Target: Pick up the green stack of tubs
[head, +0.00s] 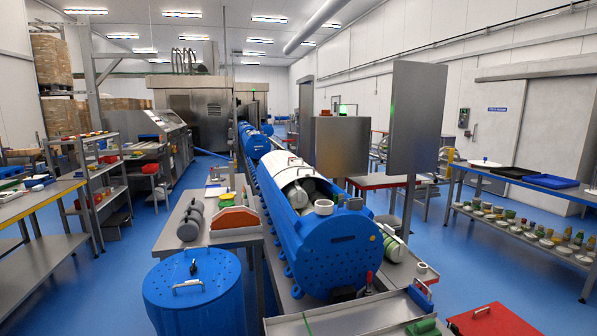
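A pale green and white rounded stack (393,246), which looks like the green stack of tubs, lies on a metal surface just right of the big blue drum. The drum hides part of its left side. A smaller dark green object (423,327) lies at the bottom edge, partly cut off; I cannot tell what it is. A grey stack of tubs (190,221) lies on the metal table left of the drum. Neither of my grippers shows in the head view.
The large perforated blue drum (335,246) fills the centre. A blue lidded barrel (198,294) stands at front left. A metal post with a grey panel (417,118) rises behind the green stack. A red board (492,320) lies at bottom right. Blue floor (478,262) is free on the right.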

